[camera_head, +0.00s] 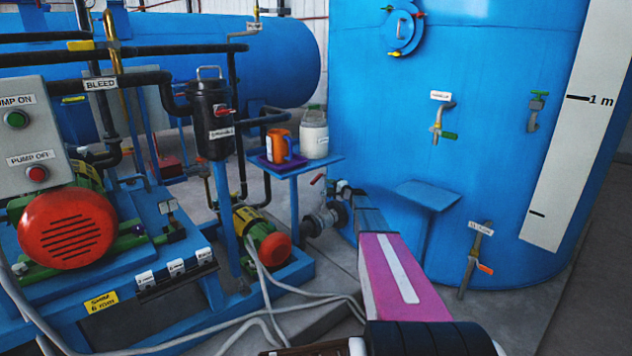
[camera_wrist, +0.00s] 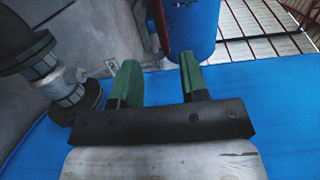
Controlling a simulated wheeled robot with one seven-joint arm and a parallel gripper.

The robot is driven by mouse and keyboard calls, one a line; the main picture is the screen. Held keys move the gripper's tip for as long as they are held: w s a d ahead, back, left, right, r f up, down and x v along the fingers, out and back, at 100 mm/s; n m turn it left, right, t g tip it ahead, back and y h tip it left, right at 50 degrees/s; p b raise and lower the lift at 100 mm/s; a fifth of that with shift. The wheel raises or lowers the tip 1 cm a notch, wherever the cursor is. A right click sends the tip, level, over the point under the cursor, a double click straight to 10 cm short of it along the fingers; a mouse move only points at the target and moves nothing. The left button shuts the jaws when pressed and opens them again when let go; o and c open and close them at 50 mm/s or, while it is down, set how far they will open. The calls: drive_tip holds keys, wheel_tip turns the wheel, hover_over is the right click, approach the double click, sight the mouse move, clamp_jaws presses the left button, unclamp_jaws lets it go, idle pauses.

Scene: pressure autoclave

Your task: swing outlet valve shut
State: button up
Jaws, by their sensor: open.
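A flanged pipe fitting (camera_head: 322,218) leaves the lower left of the big blue tank (camera_head: 450,90). A small red lever (camera_head: 318,179) shows just above it. I cannot read a label there, so I cannot tell for sure that this is the outlet valve. My gripper (camera_wrist: 159,72) has two green fingers, spread apart with nothing between them. In the wrist view, dark flanges on a grey pipe (camera_wrist: 62,82) lie left of the fingers, apart from them. In the head view my arm reaches toward the fitting and its end is hard to make out.
Other small valves (camera_head: 438,122) (camera_head: 472,262) are on the tank. A pump skid (camera_head: 140,230) and loose hoses lie left.

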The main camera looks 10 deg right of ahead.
sight(316, 178)
drive_tip(key=x, duration=1)
drive_tip(key=shift+w+a, duration=0.15)
drive_tip(key=shift+w, duration=0.1)
clamp_jaws()
